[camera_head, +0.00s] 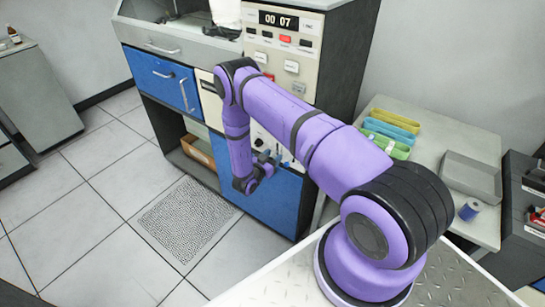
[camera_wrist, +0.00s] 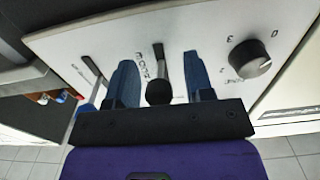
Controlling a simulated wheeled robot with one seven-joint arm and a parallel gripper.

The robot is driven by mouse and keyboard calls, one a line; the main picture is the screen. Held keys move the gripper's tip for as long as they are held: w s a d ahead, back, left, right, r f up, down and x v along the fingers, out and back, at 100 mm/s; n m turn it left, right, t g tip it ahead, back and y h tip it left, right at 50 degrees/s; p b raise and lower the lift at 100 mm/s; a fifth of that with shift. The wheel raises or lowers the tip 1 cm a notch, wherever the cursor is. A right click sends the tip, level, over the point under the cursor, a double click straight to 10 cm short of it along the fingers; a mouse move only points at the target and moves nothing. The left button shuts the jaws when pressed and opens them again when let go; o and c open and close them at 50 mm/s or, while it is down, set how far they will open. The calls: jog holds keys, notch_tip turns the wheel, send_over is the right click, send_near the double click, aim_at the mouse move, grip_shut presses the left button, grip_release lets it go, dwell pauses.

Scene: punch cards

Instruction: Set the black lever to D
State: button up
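The black lever (camera_wrist: 158,75) shows in the wrist view on a pale panel (camera_wrist: 215,35), with a round black knob at its near end. Small markings run along its left side, too small to read surely. My gripper (camera_wrist: 160,85) has two blue fingers, open, one on each side of the lever with a gap on both sides. In the head view my gripper (camera_head: 277,160) is at the machine's front, partly hidden by my purple arm, and the lever cannot be made out there.
A black dial (camera_wrist: 250,58) with printed marks is right of the fingers. Another slim lever (camera_wrist: 91,68) is left of them. The head view shows the machine's display (camera_head: 279,20), a blue drawer (camera_head: 162,78) and a side table (camera_head: 435,140) with coloured trays. Floor is free at left.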

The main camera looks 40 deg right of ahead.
jog(key=v, duration=1)
jog(key=shift+a, duration=0.35)
jog(key=shift+s+r, duration=0.1)
jog(key=shift+s, duration=0.05)
